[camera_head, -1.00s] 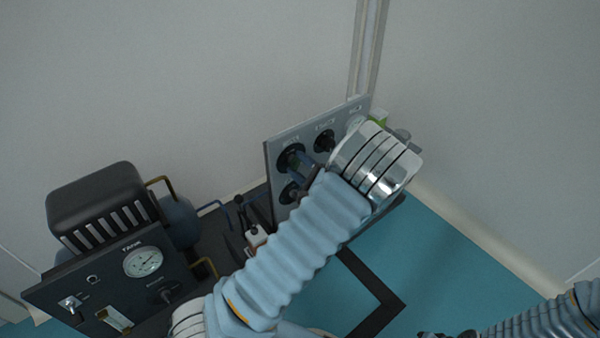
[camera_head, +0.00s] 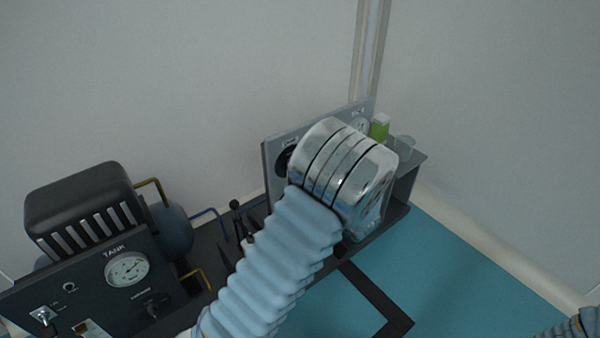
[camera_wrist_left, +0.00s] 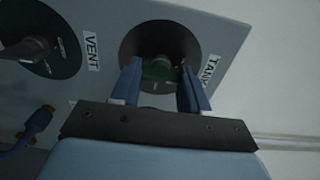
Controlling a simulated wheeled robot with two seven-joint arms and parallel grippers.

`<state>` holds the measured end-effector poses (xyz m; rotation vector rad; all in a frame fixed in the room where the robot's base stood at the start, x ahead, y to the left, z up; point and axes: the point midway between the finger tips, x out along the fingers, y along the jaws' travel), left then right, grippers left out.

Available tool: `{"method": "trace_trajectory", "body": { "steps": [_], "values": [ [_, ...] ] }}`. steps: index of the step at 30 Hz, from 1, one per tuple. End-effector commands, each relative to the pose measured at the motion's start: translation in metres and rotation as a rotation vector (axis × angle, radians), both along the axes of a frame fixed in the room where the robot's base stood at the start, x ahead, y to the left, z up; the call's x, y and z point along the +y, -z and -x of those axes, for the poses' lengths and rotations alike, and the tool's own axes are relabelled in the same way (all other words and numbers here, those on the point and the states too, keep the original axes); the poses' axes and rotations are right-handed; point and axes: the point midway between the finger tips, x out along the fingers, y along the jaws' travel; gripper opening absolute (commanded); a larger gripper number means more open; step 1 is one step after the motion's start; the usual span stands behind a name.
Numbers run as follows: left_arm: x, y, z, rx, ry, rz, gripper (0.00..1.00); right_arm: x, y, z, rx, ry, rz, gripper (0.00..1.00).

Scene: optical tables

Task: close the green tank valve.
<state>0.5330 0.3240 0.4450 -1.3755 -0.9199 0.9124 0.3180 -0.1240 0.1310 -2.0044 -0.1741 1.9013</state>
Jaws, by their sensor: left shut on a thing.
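The green tank valve (camera_wrist_left: 158,70) shows in the left wrist view, a green knob at the centre of a black round dial beside the label TANK. My left gripper (camera_wrist_left: 158,82) has its two blue fingers on either side of the knob and is shut on it. In the head view my left arm's silver wrist covers the valve and the gripper. The grey valve panel (camera_head: 270,160) stands upright behind the wrist. My right gripper is not in view; only a bit of my right arm shows at the lower right.
The VENT valve (camera_wrist_left: 40,55) is left of the tank valve. A black pump unit with a gauge (camera_head: 128,269) stands at the left. A green box (camera_head: 379,127) and a clear cup (camera_head: 404,146) are right of the panel. Blue floor (camera_head: 460,270) is clear at right.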

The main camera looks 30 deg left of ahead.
Motion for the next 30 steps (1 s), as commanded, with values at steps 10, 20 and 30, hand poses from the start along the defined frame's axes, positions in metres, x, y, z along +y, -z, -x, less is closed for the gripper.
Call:
{"method": "trace_trajectory", "body": {
  "steps": [10, 20, 30],
  "values": [
    [-0.0009, 0.0015, 0.0006, -0.006, 0.000, 0.007, 0.14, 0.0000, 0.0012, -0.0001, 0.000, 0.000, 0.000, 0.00],
    [-0.0005, 0.0009, 0.0003, -0.007, 0.000, 0.005, 0.70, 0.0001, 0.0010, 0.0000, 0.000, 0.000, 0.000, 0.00],
    [-0.0100, -0.0004, 0.0034, -0.006, 0.002, 0.003, 0.70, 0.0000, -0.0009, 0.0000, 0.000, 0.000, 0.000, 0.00]
  ]
}}
